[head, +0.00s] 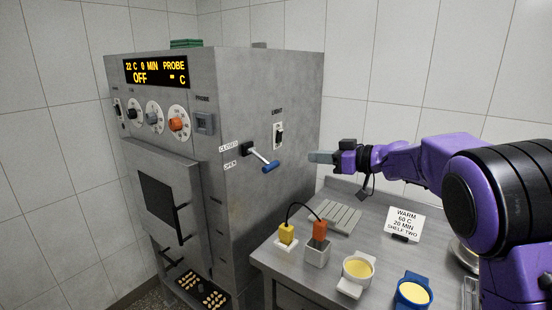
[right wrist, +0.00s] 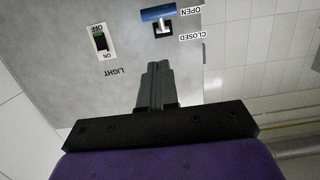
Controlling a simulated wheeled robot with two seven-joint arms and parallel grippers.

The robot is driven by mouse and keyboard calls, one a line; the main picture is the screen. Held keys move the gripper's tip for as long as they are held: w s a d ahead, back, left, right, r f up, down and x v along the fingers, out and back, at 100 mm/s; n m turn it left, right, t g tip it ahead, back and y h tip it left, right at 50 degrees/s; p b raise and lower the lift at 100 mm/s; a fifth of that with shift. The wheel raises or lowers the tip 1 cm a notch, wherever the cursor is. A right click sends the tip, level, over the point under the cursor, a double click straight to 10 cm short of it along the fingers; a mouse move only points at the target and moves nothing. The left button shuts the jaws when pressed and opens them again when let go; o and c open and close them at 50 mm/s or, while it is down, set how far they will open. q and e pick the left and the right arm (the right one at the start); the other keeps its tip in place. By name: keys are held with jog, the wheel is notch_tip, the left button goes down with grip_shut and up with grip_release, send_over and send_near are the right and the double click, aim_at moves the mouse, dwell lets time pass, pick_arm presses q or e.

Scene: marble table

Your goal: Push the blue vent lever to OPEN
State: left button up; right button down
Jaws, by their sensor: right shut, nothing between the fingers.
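The blue vent lever (head: 271,167) sticks out from the side wall of the steel oven (head: 265,95). Its silver rod runs from a black mount beside the CLOSED label (head: 228,147); the OPEN label (head: 230,165) is below that. The blue grip also shows in the right wrist view (right wrist: 158,14), at the top of that upside-down picture. My right gripper (head: 312,157) is shut and empty, to the right of the lever and apart from it. Its closed fingers show in the right wrist view (right wrist: 157,68). My left gripper is out of view.
A LIGHT switch (head: 279,135) sits on the same wall, above and right of the lever. Below, the steel table (head: 270,259) holds yellow and orange plugs, a ribbed plate, two bowls and a sign (head: 404,223). The air between gripper and lever is clear.

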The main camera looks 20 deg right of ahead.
jog(key=w+a+p, duration=0.3)
jog(key=p, duration=0.2)
send_near(262, 159)
jog(key=w+a+f, duration=0.1)
jog(key=w, duration=0.2)
jog(key=shift+s+a+f, duration=0.15)
jog(key=shift+s+f, duration=0.05)
jog(key=shift+f, duration=0.1)
jog(key=shift+w, duration=0.1)
